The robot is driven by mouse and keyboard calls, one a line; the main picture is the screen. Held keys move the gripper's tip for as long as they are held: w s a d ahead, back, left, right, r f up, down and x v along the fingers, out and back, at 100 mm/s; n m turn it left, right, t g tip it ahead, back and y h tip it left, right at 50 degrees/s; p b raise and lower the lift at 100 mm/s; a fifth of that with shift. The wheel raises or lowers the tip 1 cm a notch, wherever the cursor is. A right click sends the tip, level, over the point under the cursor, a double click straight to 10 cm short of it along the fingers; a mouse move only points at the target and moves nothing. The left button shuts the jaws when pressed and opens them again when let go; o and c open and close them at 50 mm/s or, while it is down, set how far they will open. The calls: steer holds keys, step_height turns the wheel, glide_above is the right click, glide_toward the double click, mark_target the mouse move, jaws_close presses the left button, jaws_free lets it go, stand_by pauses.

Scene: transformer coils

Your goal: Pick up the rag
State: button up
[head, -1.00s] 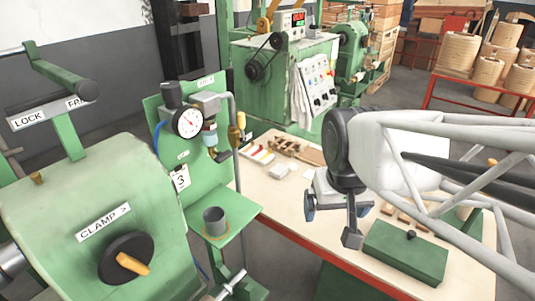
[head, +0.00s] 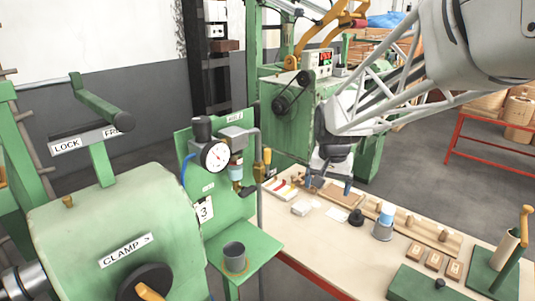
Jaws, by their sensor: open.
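The rag is the off-white cloth that hung on the front of the green machine (head: 292,122) at the back in the earlier frame. I cannot make it out now, because my arm's white frame and wrist stand in front of that spot. My gripper (head: 329,184) points down over the back of the workbench, in front of the machine. Its jaws are open and I see nothing between them. I cannot tell its distance to the rag.

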steer(key=w+f+m, duration=0.1)
steer(key=w+f, duration=0.3)
steer(key=w, duration=0.4)
steer(key=w+f+m, duration=0.1)
steer(key=w+f, duration=0.4)
steer(key=w, duration=0.4)
steer(key=m+g, duration=0.1)
steer(key=m, duration=0.2)
glide_above(302, 205)
steer(key=f, duration=1.5)
steer(key=shift+s+a+f, duration=0.15)
steer(key=shift+s+f, duration=0.05)
steer(key=shift+f, duration=0.15)
steer(key=shift+f, duration=1.3)
steer(key=shift+f, duration=0.1)
steer(key=shift+w+f, duration=0.1)
steer(key=shift+f, duration=2.4)
steer(key=shift+c, duration=0.2)
